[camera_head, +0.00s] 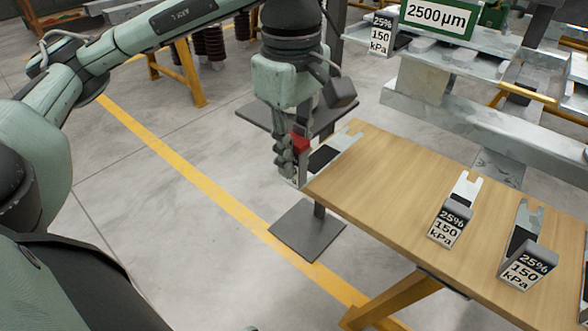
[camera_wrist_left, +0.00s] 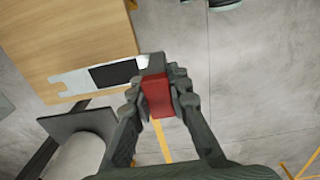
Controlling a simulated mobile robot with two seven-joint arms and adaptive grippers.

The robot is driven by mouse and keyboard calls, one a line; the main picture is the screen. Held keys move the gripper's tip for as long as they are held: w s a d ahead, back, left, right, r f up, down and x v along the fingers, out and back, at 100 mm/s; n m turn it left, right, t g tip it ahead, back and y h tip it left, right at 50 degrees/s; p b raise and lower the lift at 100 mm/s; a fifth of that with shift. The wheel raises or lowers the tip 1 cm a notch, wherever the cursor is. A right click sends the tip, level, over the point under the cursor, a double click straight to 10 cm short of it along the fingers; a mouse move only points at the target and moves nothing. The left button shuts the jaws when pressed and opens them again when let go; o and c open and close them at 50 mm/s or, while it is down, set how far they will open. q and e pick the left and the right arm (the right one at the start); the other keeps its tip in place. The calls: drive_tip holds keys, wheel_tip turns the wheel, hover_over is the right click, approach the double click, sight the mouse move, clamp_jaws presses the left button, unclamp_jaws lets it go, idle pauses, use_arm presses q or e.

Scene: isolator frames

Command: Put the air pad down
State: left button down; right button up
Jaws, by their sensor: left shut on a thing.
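The air pad (camera_head: 325,157) is a flat metal plate with a forked end, a black patch and an upright block with a red face. My left gripper (camera_head: 293,157) is shut on its block at the left end of the wooden table. In the left wrist view, the air pad (camera_wrist_left: 113,74) points left, its plate along the table edge, and the red block sits between the fingers of my left gripper (camera_wrist_left: 162,96). The block end sticks out past the table. I cannot tell whether the plate touches the top. My right gripper is not in view.
The wooden table (camera_head: 390,190) has bare room in its middle. Two similar pads, one (camera_head: 450,222) and another (camera_head: 528,252), stand to the right, labelled 25% 150 kPa. Metal frames (camera_head: 470,120) with a 2500 µm sign (camera_head: 437,17) stand behind. A grey stand (camera_head: 307,232) is beside the table.

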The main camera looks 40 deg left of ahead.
use_arm(q)
drive_tip(key=shift+f, duration=2)
drive_tip(key=shift+f, duration=0.1)
drive_tip(key=c, duration=1.5)
unclamp_jaws()
drive_tip(key=shift+o, duration=0.2)
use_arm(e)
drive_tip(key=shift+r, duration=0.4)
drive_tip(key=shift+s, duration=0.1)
